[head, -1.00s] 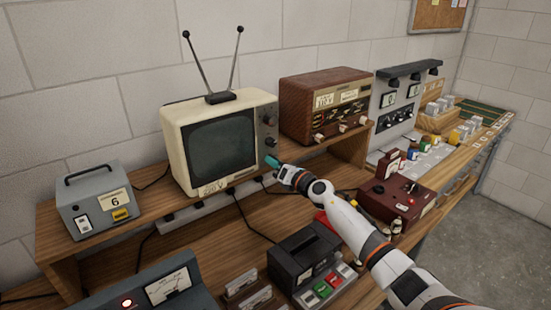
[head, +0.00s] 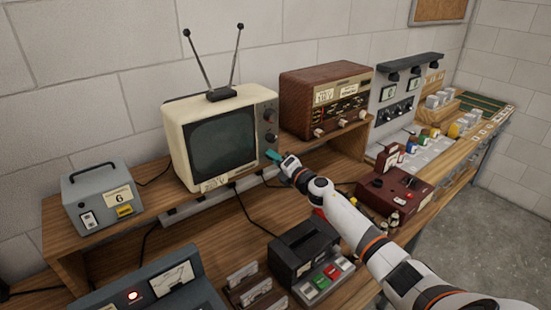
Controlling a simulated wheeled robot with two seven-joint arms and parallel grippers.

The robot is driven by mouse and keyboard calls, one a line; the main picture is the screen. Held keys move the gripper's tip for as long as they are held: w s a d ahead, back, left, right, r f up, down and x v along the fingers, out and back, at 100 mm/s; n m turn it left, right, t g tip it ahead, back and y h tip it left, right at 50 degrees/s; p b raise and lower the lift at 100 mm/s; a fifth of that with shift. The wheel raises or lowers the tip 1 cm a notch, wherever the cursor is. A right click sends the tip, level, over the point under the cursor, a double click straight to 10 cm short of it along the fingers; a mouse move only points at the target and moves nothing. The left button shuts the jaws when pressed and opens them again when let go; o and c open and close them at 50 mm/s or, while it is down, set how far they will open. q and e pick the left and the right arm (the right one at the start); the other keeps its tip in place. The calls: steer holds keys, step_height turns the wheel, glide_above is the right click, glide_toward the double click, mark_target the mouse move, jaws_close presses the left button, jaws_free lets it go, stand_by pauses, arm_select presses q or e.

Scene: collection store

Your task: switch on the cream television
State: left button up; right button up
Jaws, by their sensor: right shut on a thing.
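The cream television (head: 178,143) stands on the raised wooden shelf, with two antenna rods on top. Its screen (head: 223,145) is dark. Two dark knobs (head: 269,116) sit on the right of its front. My right gripper (head: 274,157) is at the lower right corner of the television's front, below the knobs. Its teal fingertips look closed together, and what is between them is too small to make out. The gripper hides the lowest part of the control strip. My left gripper is not in view.
A brown radio (head: 305,89) stands right of the television, and a grey box marked 6 (head: 97,188) stands left. A black device with coloured keys (head: 302,252) and a maroon box (head: 405,182) are on the lower bench, near my right arm.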

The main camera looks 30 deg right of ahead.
stand_by(0.3)
steer(key=o, duration=1)
steer(key=s+d+b, duration=0.1)
steer(key=s+b, duration=0.1)
steer(key=s, duration=1)
steer(key=shift+f, duration=0.25)
